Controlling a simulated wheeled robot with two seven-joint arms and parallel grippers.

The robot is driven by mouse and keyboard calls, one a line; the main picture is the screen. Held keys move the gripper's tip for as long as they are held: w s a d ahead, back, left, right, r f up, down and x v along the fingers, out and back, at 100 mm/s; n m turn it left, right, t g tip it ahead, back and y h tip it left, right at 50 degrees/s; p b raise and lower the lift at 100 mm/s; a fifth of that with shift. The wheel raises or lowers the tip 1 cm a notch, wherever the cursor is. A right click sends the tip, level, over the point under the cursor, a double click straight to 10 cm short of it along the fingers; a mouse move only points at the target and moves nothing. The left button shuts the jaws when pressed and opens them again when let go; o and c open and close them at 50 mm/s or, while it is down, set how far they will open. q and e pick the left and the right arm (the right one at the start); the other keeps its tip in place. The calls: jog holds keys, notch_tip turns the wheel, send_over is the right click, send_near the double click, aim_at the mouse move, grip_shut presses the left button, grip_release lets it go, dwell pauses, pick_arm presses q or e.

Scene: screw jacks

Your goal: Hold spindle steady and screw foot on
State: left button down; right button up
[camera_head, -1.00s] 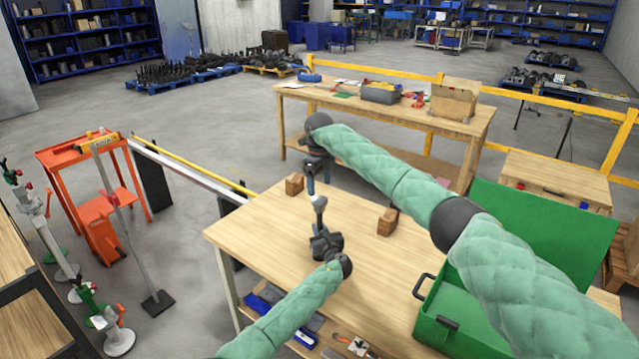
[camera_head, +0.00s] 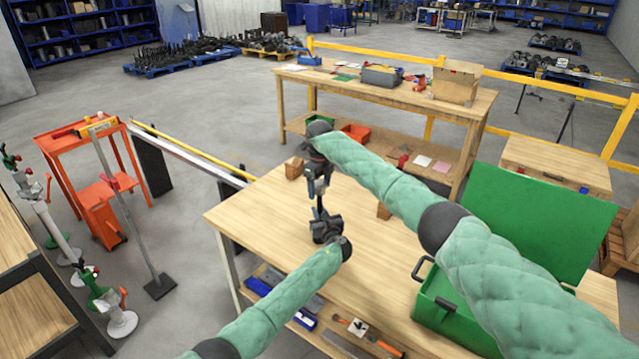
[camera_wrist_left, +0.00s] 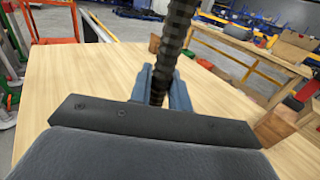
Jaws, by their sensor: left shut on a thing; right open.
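My left gripper (camera_head: 326,214) is shut on the spindle, a dark threaded rod (camera_wrist_left: 178,35), above the wooden workbench (camera_head: 250,218). In the left wrist view the rod stands nearly upright between the blue-grey fingertips (camera_wrist_left: 161,88), leaning slightly. In the head view the spindle (camera_head: 319,203) rises from the left gripper towards the right one. My right gripper (camera_head: 318,189) is open, pointing down at the spindle's upper end. I cannot make out the foot; the right gripper covers the spindle top. Whether its fingers touch anything is too small to tell.
Two wooden blocks stand on the bench, one at the back left (camera_head: 294,168) and one partly behind my right arm (camera_head: 384,210). An open green toolbox (camera_head: 450,305) sits at the right. Tools lie on a lower shelf (camera_head: 350,332). The bench's front left is clear.

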jog(key=c, duration=1)
jog(key=o, duration=1.2)
jog(key=shift+r, duration=0.1)
notch_tip(320, 180, up, 12)
jog(key=shift+w+f, duration=0.1)
